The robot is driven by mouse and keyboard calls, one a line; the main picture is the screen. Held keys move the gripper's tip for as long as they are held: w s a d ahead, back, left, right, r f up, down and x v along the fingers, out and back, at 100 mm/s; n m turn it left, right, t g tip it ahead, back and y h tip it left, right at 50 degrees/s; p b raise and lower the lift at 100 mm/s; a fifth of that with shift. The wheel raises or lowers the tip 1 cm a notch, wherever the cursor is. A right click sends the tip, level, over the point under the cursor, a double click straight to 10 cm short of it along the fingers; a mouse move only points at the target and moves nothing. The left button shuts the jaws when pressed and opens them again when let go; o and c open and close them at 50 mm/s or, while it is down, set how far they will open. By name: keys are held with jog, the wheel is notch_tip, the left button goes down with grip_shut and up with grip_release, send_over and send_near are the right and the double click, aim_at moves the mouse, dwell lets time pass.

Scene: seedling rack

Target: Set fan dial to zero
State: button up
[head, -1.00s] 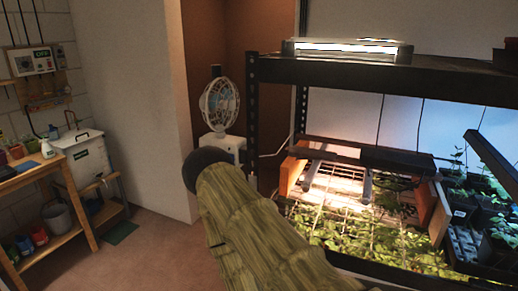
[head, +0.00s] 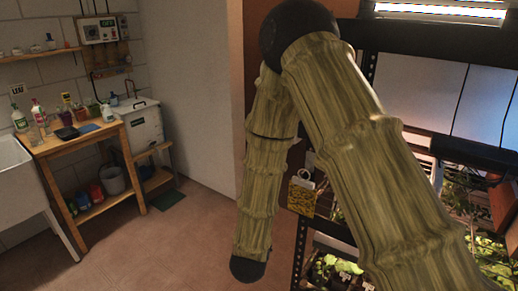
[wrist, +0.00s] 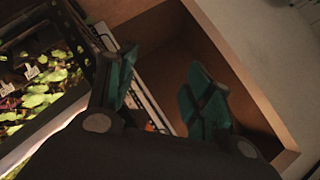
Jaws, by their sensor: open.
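My gripper (wrist: 162,84) shows in the wrist view with its two green-padded fingers apart and nothing held between them. Beyond them are a brown-walled recess and a pale strip with dark lines that I cannot identify. The fan is not visible in the head view now; my arm covers much of the recess where it stood earlier. No fan dial can be made out clearly. A control box (head: 100,29) with small knobs hangs on the wall at upper left, too small to read.
A seedling rack (head: 300,250) with lit shelves stands at right, partly behind my arm. A wooden bench (head: 75,140) with bottles, a white bin (head: 140,125) and a sink (head: 15,185) stand at left. The floor (head: 150,245) between is clear.

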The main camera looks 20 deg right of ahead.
jog(key=w+a+r+m+t+h+b, duration=0.15)
jog(key=r+m+h, duration=0.25)
jog(key=r+m, duration=0.85)
jog(key=w+a+r+m+h+b, duration=0.2)
jog(key=r+m+h, duration=0.3)
jog(key=r, duration=1.4)
jog(key=p+x, duration=0.3)
jog(key=x, duration=0.7)
jog(key=shift+w+m+y, duration=0.3)
jog(key=shift+w+m, duration=0.05)
jog(key=shift+m, duration=0.1)
jog(key=shift+c, duration=0.2)
